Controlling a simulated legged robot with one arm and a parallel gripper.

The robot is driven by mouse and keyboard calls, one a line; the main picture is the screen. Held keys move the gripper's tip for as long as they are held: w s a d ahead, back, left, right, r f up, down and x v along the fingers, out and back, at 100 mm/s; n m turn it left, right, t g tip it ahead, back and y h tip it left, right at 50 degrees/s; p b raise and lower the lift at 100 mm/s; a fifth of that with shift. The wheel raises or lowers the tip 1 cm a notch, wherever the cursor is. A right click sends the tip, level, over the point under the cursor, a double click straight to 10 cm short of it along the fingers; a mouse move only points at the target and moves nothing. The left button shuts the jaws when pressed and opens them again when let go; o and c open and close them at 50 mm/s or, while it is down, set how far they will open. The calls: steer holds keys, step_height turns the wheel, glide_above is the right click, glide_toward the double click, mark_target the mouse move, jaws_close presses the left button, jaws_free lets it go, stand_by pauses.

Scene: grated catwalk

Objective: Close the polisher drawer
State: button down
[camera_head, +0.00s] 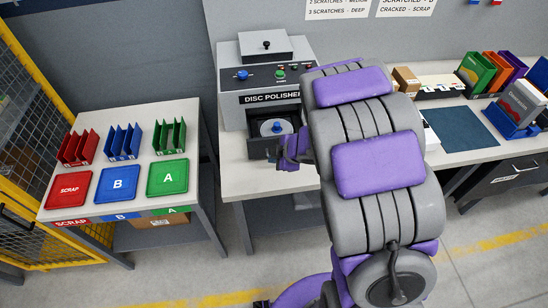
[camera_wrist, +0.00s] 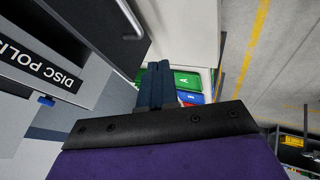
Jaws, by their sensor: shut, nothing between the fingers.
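The grey disc polisher (camera_head: 265,76) stands on a white table, with its dark drawer (camera_head: 258,147) pulled out. A silver disc with a blue knob (camera_head: 276,128) lies in the drawer. My gripper (camera_head: 285,160) is at the right end of the drawer front, and my arm hides part of the polisher's right side. In the wrist view, the dark drawer front (camera_wrist: 95,22) with its metal handle (camera_wrist: 131,20) is at the upper left. My gripper's dark blue fingers (camera_wrist: 155,68) are shut and empty, close to the drawer's corner. I cannot tell whether they touch it.
A side table (camera_head: 130,190) at left holds scrap, B and A trays with red, blue and green racks behind them. A yellow mesh fence (camera_head: 35,80) stands at far left. A bench with a dark mat (camera_head: 463,127) and coloured bins is at right. Floor in front is open.

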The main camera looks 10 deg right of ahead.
mark_target(257, 154)
steer(key=b+x, duration=0.3)
steer(key=x, duration=0.4)
steer(key=shift+f, duration=0.2)
steer(key=shift+w+a+f, duration=0.1)
steer(key=shift+w, duration=0.45)
steer(key=shift+w+a, duration=0.15)
steer(key=shift+w, duration=0.45)
steer(key=shift+w+d+p, duration=0.1)
steer(key=shift+w+p, duration=0.3)
steer(key=shift+w, duration=0.7)
